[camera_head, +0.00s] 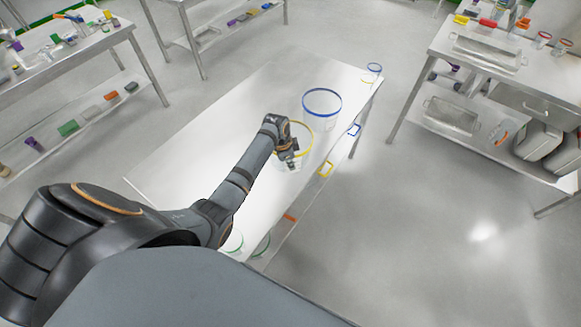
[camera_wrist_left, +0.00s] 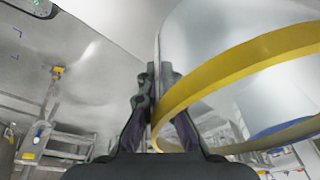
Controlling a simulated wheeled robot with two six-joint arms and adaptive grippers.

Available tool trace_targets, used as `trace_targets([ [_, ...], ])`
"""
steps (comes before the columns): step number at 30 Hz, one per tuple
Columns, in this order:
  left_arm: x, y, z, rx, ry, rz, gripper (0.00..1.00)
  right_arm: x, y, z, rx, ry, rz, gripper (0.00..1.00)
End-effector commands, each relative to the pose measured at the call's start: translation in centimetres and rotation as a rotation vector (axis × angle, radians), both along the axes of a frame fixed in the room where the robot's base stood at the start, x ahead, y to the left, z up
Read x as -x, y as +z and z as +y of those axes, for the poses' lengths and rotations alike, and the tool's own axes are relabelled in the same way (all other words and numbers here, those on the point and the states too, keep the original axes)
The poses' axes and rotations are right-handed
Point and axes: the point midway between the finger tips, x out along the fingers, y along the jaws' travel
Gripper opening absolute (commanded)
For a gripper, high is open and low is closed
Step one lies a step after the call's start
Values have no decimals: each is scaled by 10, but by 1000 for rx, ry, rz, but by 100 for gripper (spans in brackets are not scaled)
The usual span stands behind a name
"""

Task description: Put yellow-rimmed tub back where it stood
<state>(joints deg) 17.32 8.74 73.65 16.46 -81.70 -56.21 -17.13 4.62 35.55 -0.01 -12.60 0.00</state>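The yellow-rimmed tub (camera_head: 305,145) is a clear tub with a yellow rim, over the long pale table (camera_head: 210,130), close to its right edge. I cannot tell whether its base touches the tabletop. My left gripper (camera_head: 290,163) is at the near side of its rim and hides part of it. In the left wrist view the fingers (camera_wrist_left: 160,72) stand close together on either side of the tub's wall, and the yellow rim (camera_wrist_left: 230,65) curves up to the right. The gripper looks shut on the wall. My right gripper is not in view.
A larger blue-rimmed tub (camera_head: 322,103) stands just beyond, and a small blue-rimmed cup (camera_head: 372,70) at the far corner. Green-rimmed tubs (camera_head: 234,241) are near my arm. Yellow (camera_head: 326,169) and blue (camera_head: 354,130) frames show along the right edge. The table's left half is clear.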

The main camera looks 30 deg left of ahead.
Motion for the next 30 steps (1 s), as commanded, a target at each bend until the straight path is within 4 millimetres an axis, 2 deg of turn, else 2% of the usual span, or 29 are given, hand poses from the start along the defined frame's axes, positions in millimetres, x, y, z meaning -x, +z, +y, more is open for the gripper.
trace_targets([
  [3, -3, -5, 4, -1, 1, 1, 0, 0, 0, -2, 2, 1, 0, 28],
  [9, -3, -33, 2, 1, 0, 1, 0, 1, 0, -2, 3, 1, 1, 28],
  [19, -2, -37, 2, 0, 0, 0, 0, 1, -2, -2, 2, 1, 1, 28],
  [25, -2, -36, 2, 0, 0, 0, 28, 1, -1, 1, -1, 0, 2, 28],
  [30, -2, -36, 2, 0, 0, 0, 28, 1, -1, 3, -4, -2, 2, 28],
])
